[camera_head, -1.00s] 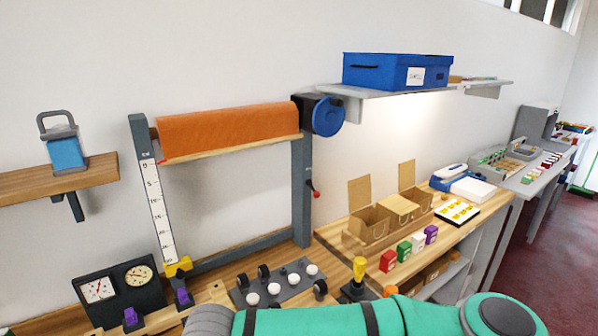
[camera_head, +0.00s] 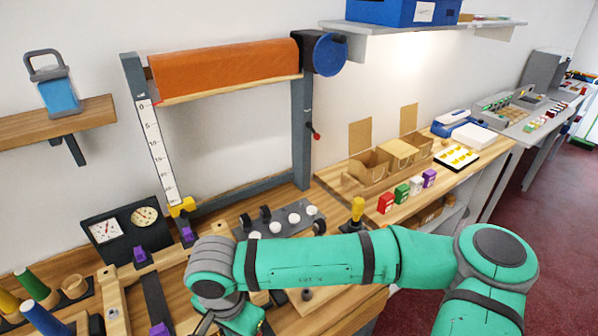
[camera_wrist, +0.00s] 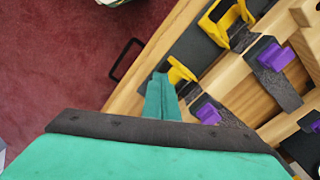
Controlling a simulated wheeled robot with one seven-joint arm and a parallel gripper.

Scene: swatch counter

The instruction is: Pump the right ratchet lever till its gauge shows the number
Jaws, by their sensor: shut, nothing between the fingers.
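Two dial gauges stand in a dark panel on the left of the bench: a white left gauge (camera_head: 105,229) and a cream right gauge (camera_head: 144,217). Their readings are too small to tell. Purple-topped pieces stand in front, one below the left gauge (camera_head: 140,254) and one to the right (camera_head: 187,233); I cannot tell for sure which is the right ratchet lever. The wrist view shows purple pieces on dark bars, one near (camera_wrist: 208,113) and one farther right (camera_wrist: 275,56). My gripper (camera_wrist: 162,98) is shut and empty, beside a yellow piece (camera_wrist: 180,72). My arm hides part of the bench.
A frame with an orange roll (camera_head: 228,72) and a scale strip stands behind the bench. Coloured pegs (camera_head: 38,286) stand at lower left. Red floor shows past the bench edge.

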